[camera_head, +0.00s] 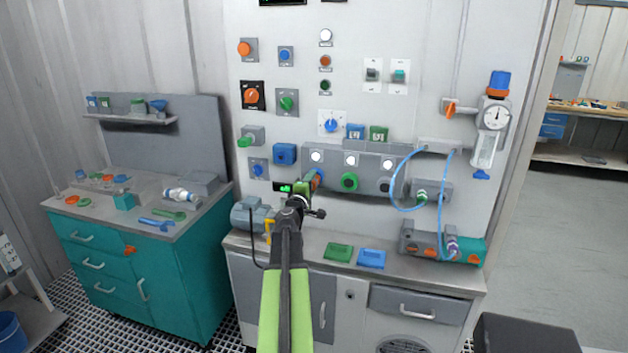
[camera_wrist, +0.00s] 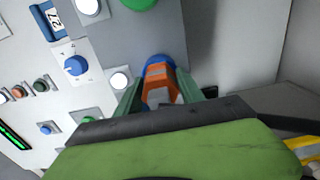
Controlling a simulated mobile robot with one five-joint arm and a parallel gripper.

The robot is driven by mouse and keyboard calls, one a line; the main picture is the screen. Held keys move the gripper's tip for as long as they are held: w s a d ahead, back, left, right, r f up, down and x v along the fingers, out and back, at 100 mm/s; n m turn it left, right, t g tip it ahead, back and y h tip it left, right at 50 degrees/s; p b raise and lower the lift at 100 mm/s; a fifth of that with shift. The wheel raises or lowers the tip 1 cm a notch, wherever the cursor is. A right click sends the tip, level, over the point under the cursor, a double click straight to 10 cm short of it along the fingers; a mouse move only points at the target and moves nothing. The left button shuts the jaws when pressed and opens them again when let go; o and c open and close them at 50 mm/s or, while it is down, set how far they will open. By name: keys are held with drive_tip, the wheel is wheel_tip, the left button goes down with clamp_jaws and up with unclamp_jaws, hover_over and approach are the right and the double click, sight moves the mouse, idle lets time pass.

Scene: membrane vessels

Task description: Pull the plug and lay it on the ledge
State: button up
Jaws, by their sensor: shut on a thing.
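An orange plug (camera_wrist: 160,84) with a blue ring at its far end sits between my gripper's fingers (camera_wrist: 160,98) in the wrist view. The fingers are shut on it, one on each side. In the head view my gripper (camera_head: 309,184) is at the left end of the grey socket panel (camera_head: 366,162), and it hides most of the plug. The plug's blue end is against or very near the panel; I cannot tell whether it is fully seated. The grey ledge (camera_head: 300,250) runs below the panel.
A green pad (camera_head: 339,252) and a blue pad (camera_head: 371,259) lie on the ledge. A grey-blue motor (camera_head: 250,215) stands at its left and a manifold with orange knobs (camera_head: 440,244) at its right. A blue hose (camera_head: 394,190) loops at the right.

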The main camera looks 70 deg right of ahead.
clamp_jaws()
drive_tip(key=shift+a, duration=0.1)
drive_tip(key=a, duration=0.5)
drive_tip(key=shift+s+a, duration=0.15)
drive_tip(key=shift+a, duration=0.25)
idle(0.8)
drive_tip(key=shift+r+p, duration=0.75)
